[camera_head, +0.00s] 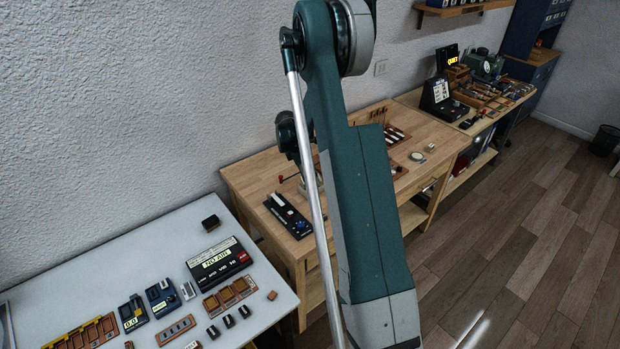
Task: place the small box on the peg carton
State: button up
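My arm stands upright across the middle of the view and runs out of the bottom edge. My gripper is not in view. I cannot tell for sure which thing is the small box or the peg carton. A small dark box (210,222) stands at the back of the white table, apart from the other things. A small pale block (430,148) lies on the wooden bench at its right side. Part of the bench is hidden behind my arm.
The white table (150,246) at lower left holds a NO AIR display unit (217,262), brown trays (228,297) and several small devices. The wooden bench (247,174) bears a black board (288,215). A farther bench is crowded. Wooden floor (530,260) is open at right.

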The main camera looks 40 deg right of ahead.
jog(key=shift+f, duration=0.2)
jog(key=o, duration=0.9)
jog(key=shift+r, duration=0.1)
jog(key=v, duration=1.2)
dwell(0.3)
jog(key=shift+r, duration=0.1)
